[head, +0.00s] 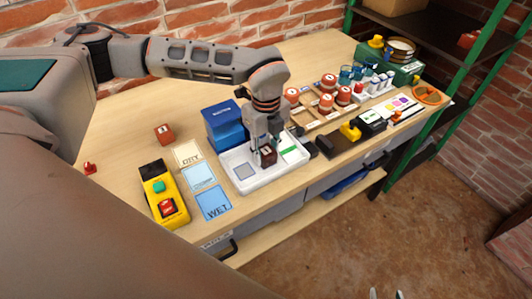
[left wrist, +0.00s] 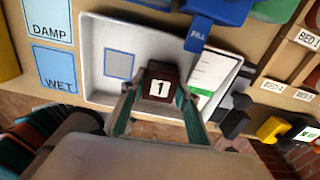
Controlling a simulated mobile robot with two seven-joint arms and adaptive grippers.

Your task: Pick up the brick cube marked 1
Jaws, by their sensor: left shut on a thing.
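The dark red-brown brick cube marked 1 (left wrist: 160,87) is between the two fingers of my left gripper (left wrist: 158,100), its white label facing the left wrist camera. In the head view the cube (head: 268,155) is at the tips of my left gripper (head: 264,146), which is shut on it. Both are over the white tray (head: 247,186), between its grey square and its green-and-white strip. I cannot tell whether the cube touches the tray floor. Two pale fingertips of my right gripper (head: 386,294) show apart at the bottom edge of the head view, with nothing between them.
Another brick cube (head: 164,134) stands at the left, near the DRY, DAMP and WET cards (head: 213,202). A yellow button box (head: 163,193) is beside them. Blue containers (head: 224,125) stand behind the tray. Red-topped jars and a black-and-yellow device (head: 350,131) are to the right.

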